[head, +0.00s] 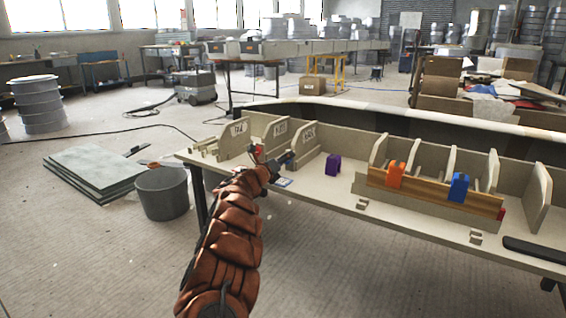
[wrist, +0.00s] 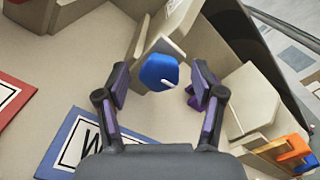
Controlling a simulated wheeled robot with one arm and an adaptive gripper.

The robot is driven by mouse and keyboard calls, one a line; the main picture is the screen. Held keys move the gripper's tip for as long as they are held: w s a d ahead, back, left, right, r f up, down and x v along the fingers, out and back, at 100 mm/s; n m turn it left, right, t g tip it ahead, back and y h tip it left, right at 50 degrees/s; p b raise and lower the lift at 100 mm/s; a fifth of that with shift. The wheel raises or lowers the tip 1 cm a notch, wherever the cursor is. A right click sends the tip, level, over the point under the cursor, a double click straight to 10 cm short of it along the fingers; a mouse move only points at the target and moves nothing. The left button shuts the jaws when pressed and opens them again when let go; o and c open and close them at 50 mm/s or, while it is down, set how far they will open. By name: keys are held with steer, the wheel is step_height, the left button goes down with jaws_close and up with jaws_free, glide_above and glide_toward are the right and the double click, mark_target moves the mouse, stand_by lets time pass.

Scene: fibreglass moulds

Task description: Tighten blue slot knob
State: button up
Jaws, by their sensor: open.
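My gripper (wrist: 162,86) is open, with one dark finger on either side of the knob in that view. I cannot tell whether the fingers touch it. In the head view my gripper (head: 272,164) is at the left part of the long beige bench, by the upright dividers. I cannot make out the knob in the head view.
A blue-bordered card (wrist: 85,143) and a red-bordered card (wrist: 22,98) lie nearby. A purple bracket (head: 333,164) stands right of my gripper. Farther right, an orange bracket (head: 396,175) and a blue bracket (head: 459,187) sit on a wooden bar. A grey bin (head: 162,193) stands on the floor.

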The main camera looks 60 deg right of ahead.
steer(key=shift+a, duration=0.2)
steer(key=shift+a+r, duration=0.1)
steer(key=shift+a, duration=1.35)
steer(key=shift+s+a, duration=0.1)
steer(key=shift+a, duration=0.45)
steer(key=shift+a+f, duration=0.2)
steer(key=shift+a, duration=1.45)
steer(key=shift+s+a+r, duration=0.15)
steer(key=shift+a, duration=2)
